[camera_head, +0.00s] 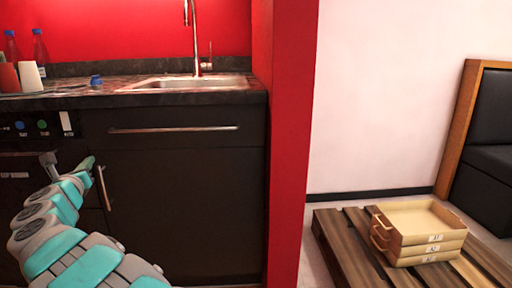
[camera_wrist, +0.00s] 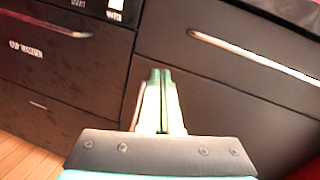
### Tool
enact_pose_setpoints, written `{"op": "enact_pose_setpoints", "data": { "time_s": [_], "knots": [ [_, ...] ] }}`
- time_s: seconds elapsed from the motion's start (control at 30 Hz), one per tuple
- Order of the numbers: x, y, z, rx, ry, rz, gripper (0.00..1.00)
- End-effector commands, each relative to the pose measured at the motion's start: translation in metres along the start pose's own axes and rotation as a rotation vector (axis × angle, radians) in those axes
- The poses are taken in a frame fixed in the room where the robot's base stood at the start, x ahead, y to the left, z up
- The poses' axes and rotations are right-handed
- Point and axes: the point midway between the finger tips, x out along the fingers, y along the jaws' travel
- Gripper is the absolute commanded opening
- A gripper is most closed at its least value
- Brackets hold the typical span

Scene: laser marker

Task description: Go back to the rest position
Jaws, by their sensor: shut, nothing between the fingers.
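My gripper (camera_wrist: 160,75) is shut and empty in the wrist view, its two pale green fingers together in front of the dark cabinet fronts. In the head view my teal and grey arm reaches up from the lower left, and my gripper (camera_head: 87,163) shows small before the dark cabinet (camera_head: 185,190), beside its vertical handle. I cannot tell whether it touches the cabinet. The wrist view shows the drawer's long metal handle (camera_wrist: 255,58) to the right of the fingers.
The counter (camera_head: 75,97) holds a sink (camera_head: 190,83), a blue cap (camera_head: 96,80), cups (camera_head: 30,77) and bottles (camera_head: 40,50). A red wall (camera_head: 292,140) stands right of the cabinet. Stacked wooden trays (camera_head: 420,235) sit on a pallet (camera_head: 345,250) at right, near a black seat (camera_head: 490,150).

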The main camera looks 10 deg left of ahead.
Motion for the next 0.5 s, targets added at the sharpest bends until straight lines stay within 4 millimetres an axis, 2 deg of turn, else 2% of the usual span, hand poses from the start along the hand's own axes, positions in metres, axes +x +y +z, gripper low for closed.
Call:
{"op": "enact_pose_setpoints", "data": {
  "time_s": [0.03, 0.1, 0.2, 0.3, 0.37, 0.5],
  "knots": [
    [0.010, -0.028, 0.015, -0.082, -0.014, 0.006, 0.00],
    [0.018, -0.057, 0.030, -0.224, -0.032, 0.039, 0.00],
    [0.025, -0.098, 0.040, -0.435, -0.041, 0.093, 0.00],
    [0.025, -0.140, 0.041, -0.641, -0.032, 0.150, 0.00],
    [0.021, -0.163, 0.035, -0.764, -0.015, 0.193, 0.00],
    [0.001, -0.220, 0.016, -1.034, 0.030, 0.307, 0.00]
  ]
}}
